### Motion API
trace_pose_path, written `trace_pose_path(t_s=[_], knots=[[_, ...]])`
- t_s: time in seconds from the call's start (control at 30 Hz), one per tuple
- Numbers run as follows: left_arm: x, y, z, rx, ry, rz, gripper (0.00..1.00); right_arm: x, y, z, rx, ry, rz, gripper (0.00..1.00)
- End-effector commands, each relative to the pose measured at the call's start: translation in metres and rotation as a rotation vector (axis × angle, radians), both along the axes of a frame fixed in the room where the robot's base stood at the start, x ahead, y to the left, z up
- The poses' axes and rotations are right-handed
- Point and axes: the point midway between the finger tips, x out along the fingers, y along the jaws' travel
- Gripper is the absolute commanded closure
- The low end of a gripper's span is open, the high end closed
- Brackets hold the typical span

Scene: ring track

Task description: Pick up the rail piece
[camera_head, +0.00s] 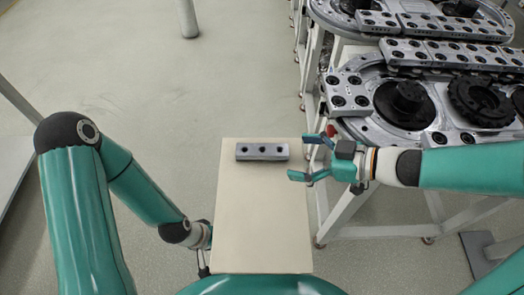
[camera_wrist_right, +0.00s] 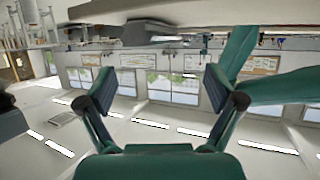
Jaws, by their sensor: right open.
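The rail piece (camera_head: 262,152) is a short grey metal block with several dark holes. It lies crosswise near the far end of the pale table (camera_head: 262,225). My right gripper (camera_head: 300,157) is open and empty, just right of the rail piece's right end, with its fingers pointing at it. In the right wrist view, which looks upside down, the spread fingers (camera_wrist_right: 158,88) have nothing between them. A grey block that looks like the rail piece (camera_wrist_right: 150,31) shows above them, against the table (camera_wrist_right: 120,9). My left gripper (camera_head: 204,262) is low at the table's left edge, mostly hidden.
A white-framed rack (camera_head: 345,205) with grey track parts and dark round wheels (camera_head: 403,100) stands close on the right, beside my right arm. A pale post (camera_head: 188,18) stands at the back. The floor left of the table is clear.

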Motion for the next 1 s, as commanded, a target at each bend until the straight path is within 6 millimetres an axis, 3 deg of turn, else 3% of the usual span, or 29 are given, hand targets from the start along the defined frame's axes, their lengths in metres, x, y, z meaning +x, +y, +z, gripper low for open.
trace_pose_path(t_s=[0.2, 0.47, 0.8, 1.0], knots=[[0.000, 0.000, -0.011, 0.000, 0.000, 0.000, 0.60, 0.014, 0.035, -0.017, -0.001, 0.000, 0.008, 0.08], [0.000, 0.000, -0.014, 0.000, -0.001, 0.000, 0.60, 0.020, 0.049, -0.021, -0.001, 0.000, 0.005, 0.08], [0.000, 0.000, -0.022, 0.000, -0.001, 0.000, 0.60, 0.036, 0.086, -0.036, -0.001, 0.000, 0.008, 0.08], [0.000, 0.000, -0.022, 0.000, -0.001, 0.000, 0.60, 0.038, 0.089, -0.036, -0.001, 0.000, 0.004, 0.08]])
